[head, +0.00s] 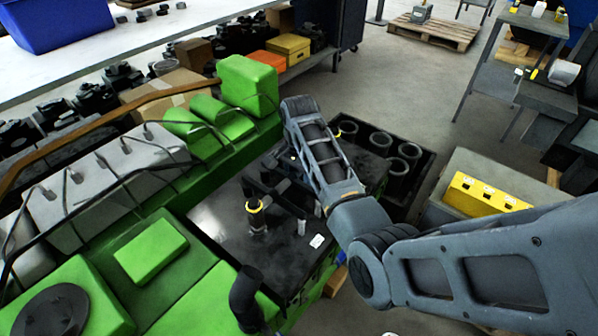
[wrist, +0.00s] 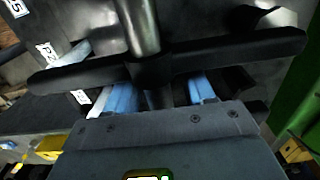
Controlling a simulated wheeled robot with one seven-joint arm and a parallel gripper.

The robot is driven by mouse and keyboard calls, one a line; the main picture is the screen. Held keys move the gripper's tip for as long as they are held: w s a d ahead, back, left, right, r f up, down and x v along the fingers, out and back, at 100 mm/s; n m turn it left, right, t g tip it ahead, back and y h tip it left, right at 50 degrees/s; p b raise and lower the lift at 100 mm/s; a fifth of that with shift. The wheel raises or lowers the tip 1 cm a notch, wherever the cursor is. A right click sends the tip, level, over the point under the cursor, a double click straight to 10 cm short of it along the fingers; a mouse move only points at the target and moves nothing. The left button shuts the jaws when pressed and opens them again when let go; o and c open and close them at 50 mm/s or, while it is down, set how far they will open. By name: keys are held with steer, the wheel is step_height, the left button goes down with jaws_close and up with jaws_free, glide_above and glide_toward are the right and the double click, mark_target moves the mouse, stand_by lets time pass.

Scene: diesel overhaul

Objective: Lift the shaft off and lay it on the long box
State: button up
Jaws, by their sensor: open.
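In the wrist view a long dark bar with a central hub (wrist: 152,72) runs across the picture; a metal cylinder (wrist: 140,25) stands at the hub. I take this to be the shaft assembly, but cannot tell which part is the shaft. My gripper (wrist: 163,92) is open, its two blue fingers apart on either side of the middle, close to the bar. The fingertips are partly hidden by it, and I cannot tell whether they touch. In the head view dark parts stand on the black engine top (head: 215,215), partly hidden by my arm. I cannot tell which box is the long box.
A green engine (head: 150,250) with pipes lies left. A black crate with several cylinders (head: 398,167) is behind my arm. A grey box with a yellow top (head: 485,192) stands right. A dark post with a yellow ring (head: 256,212) rises from the engine top. Open floor lies beyond.

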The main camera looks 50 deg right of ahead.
steer(key=shift+c, duration=0.4)
jaws_close()
